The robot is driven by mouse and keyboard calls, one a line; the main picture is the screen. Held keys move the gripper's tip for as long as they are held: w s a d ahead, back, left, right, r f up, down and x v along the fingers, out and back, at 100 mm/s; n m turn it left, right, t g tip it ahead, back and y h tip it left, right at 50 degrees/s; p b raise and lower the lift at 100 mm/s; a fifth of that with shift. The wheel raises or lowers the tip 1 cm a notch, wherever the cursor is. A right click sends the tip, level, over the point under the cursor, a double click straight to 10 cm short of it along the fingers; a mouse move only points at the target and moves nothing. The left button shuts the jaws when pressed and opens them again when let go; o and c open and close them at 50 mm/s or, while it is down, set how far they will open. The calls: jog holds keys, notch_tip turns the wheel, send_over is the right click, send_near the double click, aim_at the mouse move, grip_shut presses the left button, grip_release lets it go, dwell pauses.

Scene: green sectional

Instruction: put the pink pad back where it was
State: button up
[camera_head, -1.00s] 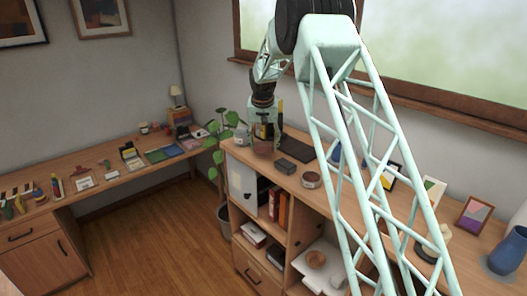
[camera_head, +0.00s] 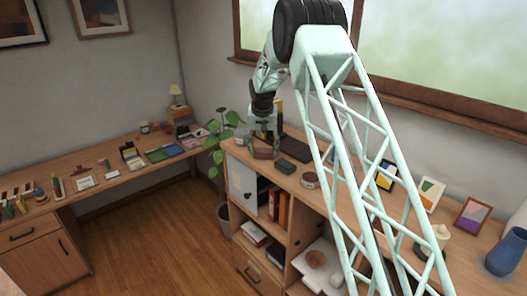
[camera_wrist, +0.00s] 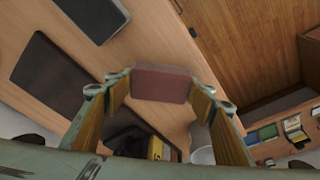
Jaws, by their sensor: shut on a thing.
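The pink pad, a dull reddish block, is between my fingertips in the wrist view (camera_wrist: 163,84), with one finger on each side. In the head view the pad (camera_head: 263,153) shows below my gripper (camera_head: 264,140), over the far left end of the wooden shelf top (camera_head: 318,205). My gripper (camera_wrist: 160,90) is shut on it. I cannot tell whether the pad's underside touches the shelf top.
A small dark grey box (camera_head: 286,167), a round tin (camera_head: 310,180) and a black flat panel (camera_head: 298,148) lie close by on the shelf top. A leafy plant (camera_head: 218,150) stands off its left end. A long desk (camera_head: 115,183) with many small items runs along the left wall.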

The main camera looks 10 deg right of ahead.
jog(key=shift+f, duration=0.25)
jog(key=o, duration=1)
jog(key=shift+c, duration=0.2)
jog(key=shift+r, duration=0.25)
jog(key=b+v, duration=0.1)
jog(key=v, duration=1.1)
jog(key=shift+b, duration=0.35)
jog(key=shift+s, duration=0.1)
